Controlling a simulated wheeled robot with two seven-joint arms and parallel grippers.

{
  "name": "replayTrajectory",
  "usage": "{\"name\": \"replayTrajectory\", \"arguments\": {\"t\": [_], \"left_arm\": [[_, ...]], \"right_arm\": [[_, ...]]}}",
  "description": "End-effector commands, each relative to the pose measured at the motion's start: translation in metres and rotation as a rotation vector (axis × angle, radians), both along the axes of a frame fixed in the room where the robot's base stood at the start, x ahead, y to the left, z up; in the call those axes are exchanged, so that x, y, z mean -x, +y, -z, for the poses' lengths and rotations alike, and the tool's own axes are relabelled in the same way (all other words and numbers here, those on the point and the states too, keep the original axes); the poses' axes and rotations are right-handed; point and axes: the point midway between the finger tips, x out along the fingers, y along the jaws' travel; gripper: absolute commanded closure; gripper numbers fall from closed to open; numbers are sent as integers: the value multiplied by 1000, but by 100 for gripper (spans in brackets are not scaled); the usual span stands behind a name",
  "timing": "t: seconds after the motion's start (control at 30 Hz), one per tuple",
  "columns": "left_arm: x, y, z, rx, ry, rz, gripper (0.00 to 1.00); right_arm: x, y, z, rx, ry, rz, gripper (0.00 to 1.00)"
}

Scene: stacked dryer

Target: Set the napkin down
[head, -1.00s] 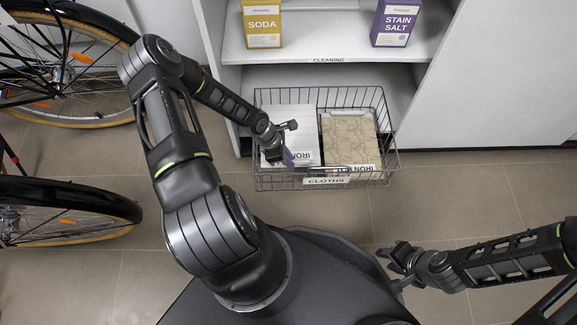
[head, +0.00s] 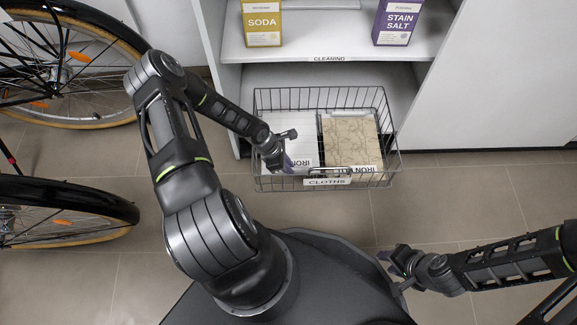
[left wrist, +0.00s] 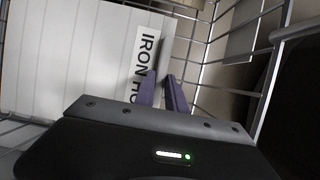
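The white striped napkin (head: 276,133) lies folded at the left of the wire basket, its "IRON HOT" label near the front. It fills the left of the left wrist view (left wrist: 75,55). My left gripper (head: 288,164) reaches down inside the basket at the napkin's front edge. In the left wrist view, its two purple fingers (left wrist: 162,90) stand close together astride the labelled edge, shut on it with a narrow gap. The contact under the napkin is hidden. My right gripper (head: 391,266) hangs away at the lower right; its finger opening is unclear.
The wire basket (head: 388,160), labelled "CLOTHS", also holds a beige patterned cloth (head: 350,138) on the right. The shelf (head: 330,50) above carries a soda box (head: 262,24) and a stain salt box (head: 396,22). Bicycle wheels (head: 60,212) stand at the left.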

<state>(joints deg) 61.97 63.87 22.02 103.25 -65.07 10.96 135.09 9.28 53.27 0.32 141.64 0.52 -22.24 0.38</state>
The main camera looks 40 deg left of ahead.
Motion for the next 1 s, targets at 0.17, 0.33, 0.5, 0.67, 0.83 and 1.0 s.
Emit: {"name": "replayTrajectory", "arguments": {"t": [0.17, 0.33, 0.5, 0.67, 0.83, 1.0], "left_arm": [[0, 0, 0, 0, 0, 0, 69], [0, 0, 0, 0, 0, 0, 64], [0, 0, -2, 0, 0, -1, 64], [2, 3, -13, -1, 1, 0, 64], [8, 12, -41, -3, 0, -1, 64], [17, 23, -75, -3, 0, -3, 64]], "right_arm": [[0, 0, 0, 0, 0, 0, 64], [0, 0, 0, 0, 0, 0, 64], [0, 0, -2, 0, 0, 0, 64], [1, 0, -8, 0, 2, -1, 64], [3, 0, -22, -1, 7, -4, 64], [5, -1, -38, -3, 15, -8, 64]]}}
